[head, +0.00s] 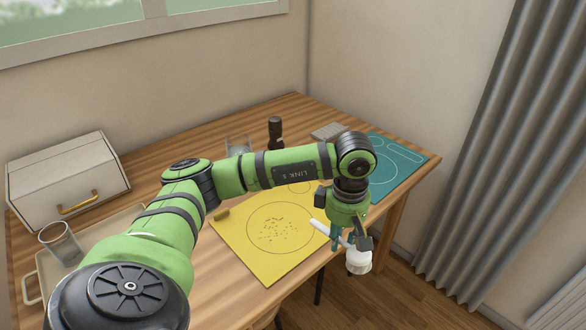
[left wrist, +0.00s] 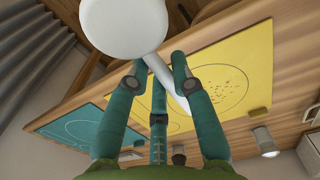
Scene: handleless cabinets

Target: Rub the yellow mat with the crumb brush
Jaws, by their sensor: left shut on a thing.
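The yellow mat (head: 247,262) lies flat on the wooden table, with brown crumbs (head: 278,230) scattered inside its printed circle. The mat and crumbs also show in the left wrist view (left wrist: 255,62). My left gripper (head: 346,238) is shut on the white handle of the crumb brush (head: 357,261). The brush's round white head (left wrist: 122,27) is large and close in the left wrist view. The brush is held in the air to the right of the yellow mat, by the table's edge, apart from the crumbs. Its bristles cannot be made out. My right gripper is not in view.
A teal mat (head: 405,157) lies to the right at the back. A dark mill (head: 275,131) and a grey block (head: 328,131) stand behind my arm. A white box (head: 66,182), a drinking glass (head: 60,243) and a tray (head: 38,272) are at left.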

